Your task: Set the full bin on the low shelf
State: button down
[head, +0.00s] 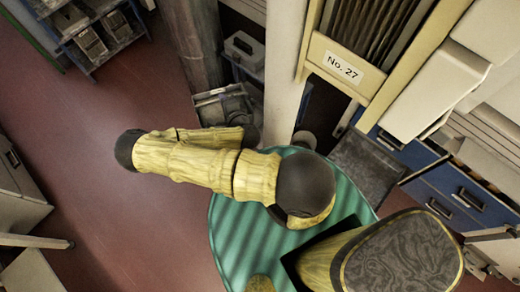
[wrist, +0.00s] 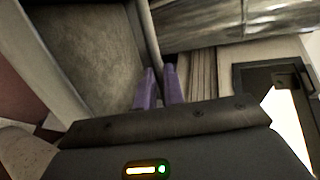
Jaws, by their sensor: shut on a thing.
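In the wrist view, my gripper (wrist: 159,90) has its two purple fingers close together on the rim wall of a grey bin (wrist: 146,30). The bin's dull grey inside fills the upper left of that view. In the head view, a grey bin (head: 222,93) with dark contents shows just beyond the dark end of my arm; it appears to be the one I hold. My fingers are hidden there. Behind it is a small blue-edged shelf unit (head: 240,66) with a grey box on top. I cannot tell whether the bin touches a shelf.
A blue rack (head: 95,58) with several grey trays stands at the top left. A pale post (head: 278,75) rises close to the right of the bin. A cream frame labelled No. 27 (head: 341,68) and blue drawers (head: 450,195) are at the right. Red floor (head: 130,225) is open at left.

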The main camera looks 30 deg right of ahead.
jog(key=w+d+f+m+h+b, duration=0.1)
jog(key=f+b, duration=0.2)
jog(key=b, duration=0.1)
jog(key=w+d+f+m+h+b, duration=0.1)
jog(key=d+f+b, duration=0.1)
jog(key=f+b, duration=0.2)
jog(key=w+d+f+m+h+b, duration=0.1)
jog(key=f+h+b, duration=0.1)
jog(key=f+b, duration=0.2)
jog(key=shift+w+d+g+b, duration=0.2)
jog(key=shift+d+g+b, duration=0.15)
jog(key=shift+b, duration=0.7)
jog(key=d+f+m+g+h+b, duration=0.3)
jog(key=f+b, duration=0.9)
jog(key=b, duration=0.1)
jog(key=d+f+m+g+h+b, duration=0.3)
jog(key=d+f+m+b, duration=0.1)
jog(key=f+b, duration=0.9)
jog(key=d+f+m+g+h+b, duration=0.3)
jog(key=f+b, duration=1)
jog(key=b, duration=0.2)
jog(key=shift+w+d+m, duration=0.3)
jog(key=shift+w+d, duration=0.1)
jog(key=shift+w, duration=0.05)
jog(key=shift+r, duration=0.1)
notch_tip(320, 180, down, 6)
jog(key=b, duration=0.4)
